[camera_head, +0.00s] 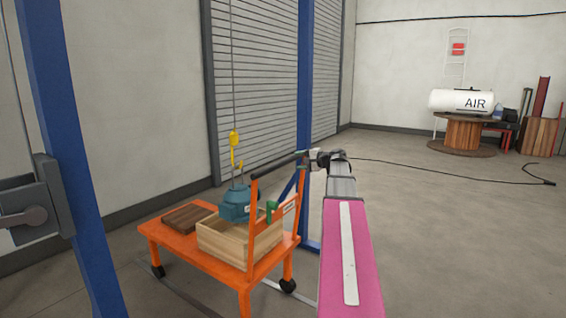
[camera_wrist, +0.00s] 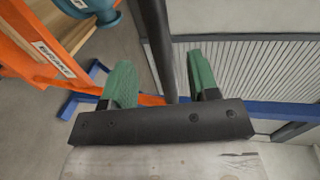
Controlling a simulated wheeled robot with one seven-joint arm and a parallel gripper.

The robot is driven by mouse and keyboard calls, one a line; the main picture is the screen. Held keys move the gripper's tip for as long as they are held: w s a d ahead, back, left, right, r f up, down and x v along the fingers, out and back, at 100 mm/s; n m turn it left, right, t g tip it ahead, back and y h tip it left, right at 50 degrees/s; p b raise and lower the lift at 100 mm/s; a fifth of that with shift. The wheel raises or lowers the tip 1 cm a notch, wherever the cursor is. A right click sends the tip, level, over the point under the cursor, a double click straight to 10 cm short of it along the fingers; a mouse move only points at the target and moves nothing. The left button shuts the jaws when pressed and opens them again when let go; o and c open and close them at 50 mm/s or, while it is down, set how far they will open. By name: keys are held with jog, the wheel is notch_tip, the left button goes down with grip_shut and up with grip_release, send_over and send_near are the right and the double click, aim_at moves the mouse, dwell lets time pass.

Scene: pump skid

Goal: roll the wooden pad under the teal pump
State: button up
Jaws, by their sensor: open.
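A dark brown wooden pad (camera_head: 188,217) lies on the cart's deck at the left, beside the box. My gripper (camera_head: 314,160) is at the right end of the cart's dark push bar (camera_head: 280,165). In the wrist view, my gripper's green fingers (camera_wrist: 162,78) are open and apart, with the dark bar (camera_wrist: 157,40) running between them. The pump (camera_wrist: 103,10) shows at the top left there.
The light wood box (camera_head: 225,243) stands on the cart's deck. A blue post (camera_head: 304,80) rises behind the push bar, and another (camera_head: 65,150) stands at the near left. Rails lie on the floor around the cart. Open floor (camera_head: 440,230) lies to the right.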

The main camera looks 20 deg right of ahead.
aim_at(285, 161)
jog(key=x, duration=0.8)
jog(key=shift+w+a+f, duration=0.1)
jog(key=shift+w+a, duration=0.05)
jog(key=shift+w, duration=0.1)
grip_shut()
